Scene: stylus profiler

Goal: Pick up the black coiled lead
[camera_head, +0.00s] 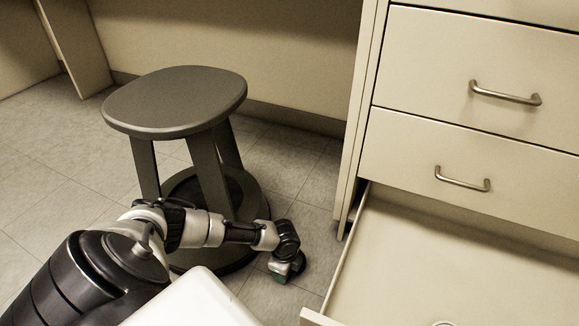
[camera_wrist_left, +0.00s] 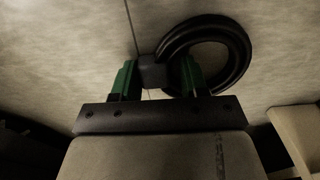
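The black coiled lead (camera_wrist_left: 236,50) shows in the left wrist view as a thick ring of dark loops with a dark block (camera_wrist_left: 153,73) at its left side. My left gripper (camera_wrist_left: 155,82) has green fingers on either side of this block. The block fills the narrow gap and appears to touch both fingers, so the gripper looks shut on the lead. The ring sits beyond and beside the right finger, which covers part of it. In the head view my left gripper (camera_head: 284,272) points down low, near the floor beside the stool, and the lead cannot be made out there. My right gripper is not in view.
A dark grey stool (camera_head: 175,103) stands on the tiled floor (camera_head: 40,190) behind my left arm. A cream cabinet (camera_head: 480,65) is on the right. Its bottom drawer (camera_head: 430,250) is pulled out close to the gripper, with a partly visible round pale item (camera_head: 445,323) inside.

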